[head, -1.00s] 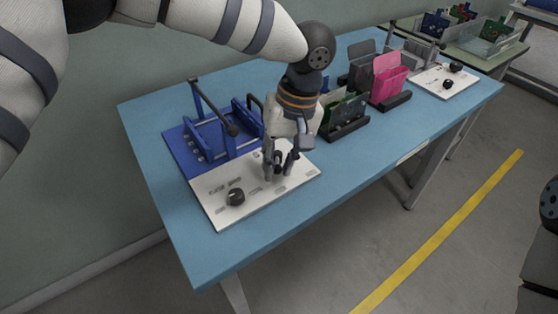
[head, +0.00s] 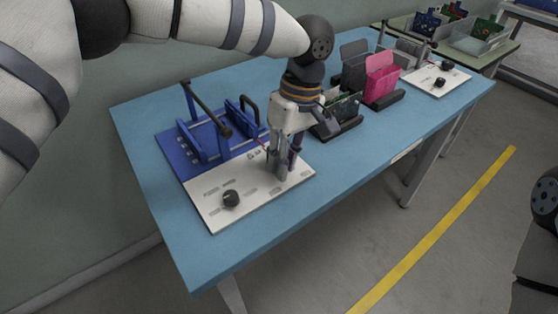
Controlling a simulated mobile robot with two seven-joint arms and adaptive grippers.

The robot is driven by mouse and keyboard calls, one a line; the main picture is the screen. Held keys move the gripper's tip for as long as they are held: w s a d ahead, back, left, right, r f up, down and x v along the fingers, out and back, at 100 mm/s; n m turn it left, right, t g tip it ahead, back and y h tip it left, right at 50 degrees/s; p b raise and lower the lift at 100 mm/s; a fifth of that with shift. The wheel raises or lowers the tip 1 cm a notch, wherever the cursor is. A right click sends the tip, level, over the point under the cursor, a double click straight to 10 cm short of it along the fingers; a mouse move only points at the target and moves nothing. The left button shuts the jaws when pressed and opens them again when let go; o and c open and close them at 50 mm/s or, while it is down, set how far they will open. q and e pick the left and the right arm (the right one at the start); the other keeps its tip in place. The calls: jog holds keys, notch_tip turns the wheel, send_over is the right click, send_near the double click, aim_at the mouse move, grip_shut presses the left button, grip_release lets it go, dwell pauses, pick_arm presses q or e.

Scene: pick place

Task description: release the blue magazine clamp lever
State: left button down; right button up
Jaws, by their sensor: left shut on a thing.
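The blue magazine clamp (head: 190,147) stands on the left part of the table. Its dark lever (head: 206,108) slopes down toward the right and ends in a black knob. The white plate (head: 243,208) lies in front of the clamp, with a black knob (head: 231,199) at its near left. My left gripper (head: 281,174) points down at the plate's right part, apart from the clamp lever. It is shut on a small dark thing, probably the plate's other knob, which the fingers mostly hide. My right gripper is out of view.
A black holder with green boards (head: 345,108) stands close right of the left gripper. Beyond it are a pink holder (head: 382,80) and a second white plate (head: 436,80) with black knobs. The blue table's front strip (head: 320,191) is clear.

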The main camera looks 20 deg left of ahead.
pick_arm(q)
jog(key=n, duration=0.1)
jog(key=w+n, duration=0.1)
jog(key=n, duration=0.1)
jog(key=d+n, duration=0.1)
jog(key=shift+w+n+h, duration=0.3)
jog(key=shift+h, duration=0.1)
jog(key=shift+w+d+n+h, duration=0.15)
jog(key=shift+w+n, duration=0.3)
jog(key=shift+n, duration=0.55)
jog(key=shift+w+a+n+h, duration=0.1)
jog(key=shift+w+n+h, duration=0.25)
jog(key=shift+n, duration=0.65)
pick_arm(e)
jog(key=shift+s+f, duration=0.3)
pick_arm(q)
jog(key=shift+w, duration=0.1)
jog(key=c, duration=1.5)
grip_release()
jog(key=r, duration=0.4)
jog(key=w+r, duration=0.1)
jog(key=r, duration=0.3)
jog(key=w+r, duration=0.1)
jog(key=r, duration=0.3)
jog(key=shift+w, duration=0.15)
